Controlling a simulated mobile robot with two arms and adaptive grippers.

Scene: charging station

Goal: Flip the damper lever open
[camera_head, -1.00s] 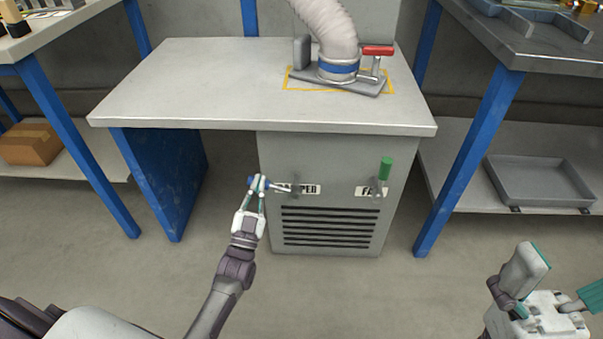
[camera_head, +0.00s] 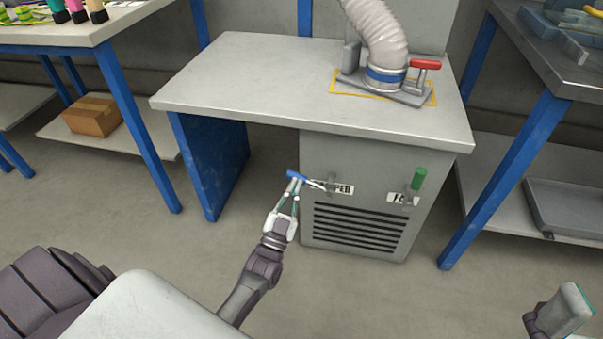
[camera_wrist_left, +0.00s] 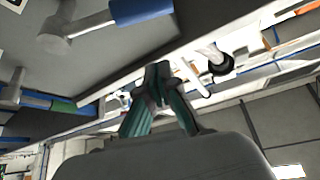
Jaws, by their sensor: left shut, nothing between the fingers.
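The damper lever has a blue handle (camera_head: 297,175) and a grey shaft. It sticks out to the left from its pivot on the cabinet front, partly covering the damper label (camera_head: 343,189). My left gripper (camera_head: 295,186) is shut and empty, with its fingertips just below the blue handle in the head view; I cannot tell whether they touch it. In the left wrist view, the blue handle (camera_wrist_left: 140,10) shows at the top, apart from the shut fingertips (camera_wrist_left: 160,82). Part of my right gripper (camera_head: 565,312) shows at the lower right; its jaw opening is hidden.
A green-handled lever (camera_head: 418,180) stands upright on the right of the same cabinet (camera_head: 385,175). A red-handled clamp (camera_head: 426,65) and hose (camera_head: 380,35) are on the tabletop (camera_head: 250,75). Blue-legged tables flank the station. The floor in front is clear.

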